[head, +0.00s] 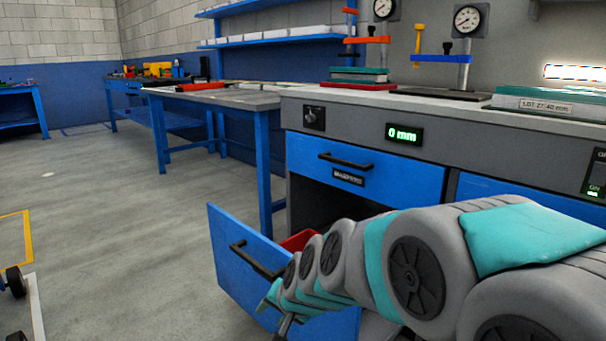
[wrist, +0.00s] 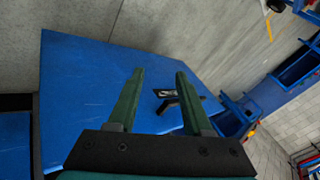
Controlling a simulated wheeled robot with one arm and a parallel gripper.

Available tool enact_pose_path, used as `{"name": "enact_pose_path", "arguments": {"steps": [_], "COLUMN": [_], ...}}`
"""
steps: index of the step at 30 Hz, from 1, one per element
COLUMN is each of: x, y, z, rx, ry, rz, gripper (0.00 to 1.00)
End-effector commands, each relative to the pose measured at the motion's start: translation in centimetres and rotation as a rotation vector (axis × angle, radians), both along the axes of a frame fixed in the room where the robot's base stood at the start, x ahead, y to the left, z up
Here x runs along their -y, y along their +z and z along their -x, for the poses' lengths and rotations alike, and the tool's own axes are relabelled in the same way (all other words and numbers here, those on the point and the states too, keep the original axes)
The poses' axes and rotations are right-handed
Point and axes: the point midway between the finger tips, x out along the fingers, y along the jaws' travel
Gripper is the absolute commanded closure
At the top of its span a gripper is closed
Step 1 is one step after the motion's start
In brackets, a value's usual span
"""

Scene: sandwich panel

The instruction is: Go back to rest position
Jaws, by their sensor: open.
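My arm reaches in from the right of the head view down to the open lower drawer, with its blue front (head: 228,283) and black handle (head: 256,260). In the wrist view my gripper (wrist: 160,74) is open, with two green fingers apart and nothing gripped. The blue drawer front (wrist: 85,75) fills much of that view. Its black handle (wrist: 168,93) shows between the fingers and toward the right one; I cannot tell how far off it is. In the head view the gripper's fingertips are not clearly seen.
A red object (head: 298,241) shows inside the open drawer, partly hidden by my arm. The upper drawer (head: 365,168) is shut, under a bench with gauges and a 0 mm display (head: 404,134). A blue-legged table (head: 262,160) stands left. The floor (head: 110,230) at left is largely clear.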

Motion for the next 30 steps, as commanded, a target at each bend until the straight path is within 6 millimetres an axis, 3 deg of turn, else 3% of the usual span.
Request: {"name": "enact_pose_path", "arguments": {"steps": [3,9,18,22,24,30], "x": [5.1,12.6,19.2,21.3,21.1,21.0], "y": [-0.8,-2.4,-2.9,-2.5,-0.4,3.4], "z": [6.1,16.2,26.4,30.0,29.7,29.6], "rx": [-0.100,-0.297,-0.515,-0.596,-0.589,-0.588], "ry": [0.114,0.265,0.366,0.392,0.394,0.394], "rz": [0.128,0.303,0.428,0.462,0.459,0.459], "gripper": [0.50,0.50,0.50,0.50,0.50,0.50]}}
